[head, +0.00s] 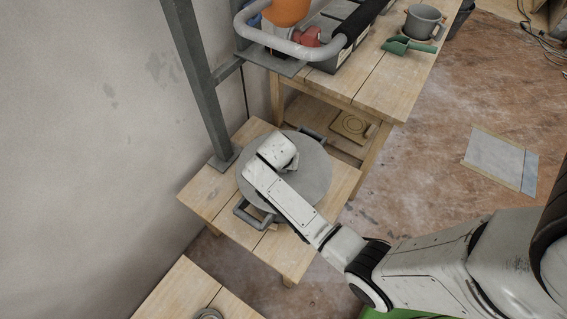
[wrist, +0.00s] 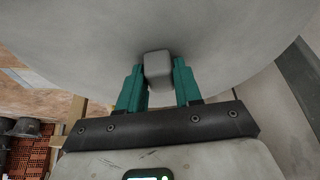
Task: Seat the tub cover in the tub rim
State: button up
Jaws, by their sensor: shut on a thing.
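The tub cover (head: 315,178) is a grey round disc over the tub on a small wooden table. It fills the upper part of the wrist view (wrist: 230,35). The tub's dark handles (head: 252,217) stick out on two sides from under the cover; its rim and body are mostly hidden. My gripper (wrist: 158,82) has its two teal fingers on either side of the cover's grey block-shaped knob (wrist: 158,66) and is shut on it. In the head view my wrist hides the knob and fingers. I cannot tell whether the cover sits in the rim or just above it.
The small wooden table (head: 205,192) stands by the wall, with a grey metal post (head: 190,75) close behind the tub. A higher workbench (head: 375,75) holds a toolbox, a grey pot (head: 423,22) and a green scoop (head: 408,46). Floor to the right is mostly open.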

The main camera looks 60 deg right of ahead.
jog(key=shift+f, duration=0.2)
jog(key=o, duration=1.1)
jog(key=shift+f, duration=0.1)
jog(key=v, duration=1.1)
jog(key=shift+w+d, duration=0.1)
jog(key=s+a+n+y, duration=0.2)
jog(key=s+a+n, duration=0.2)
jog(key=s, duration=0.5)
jog(key=s+a+n+g+y, duration=0.1)
jog(key=s+a+n+y, duration=0.1)
jog(key=s+a+n, duration=0.3)
jog(key=s+n, duration=0.3)
jog(key=s, duration=0.1)
jog(key=shift+n, duration=0.3)
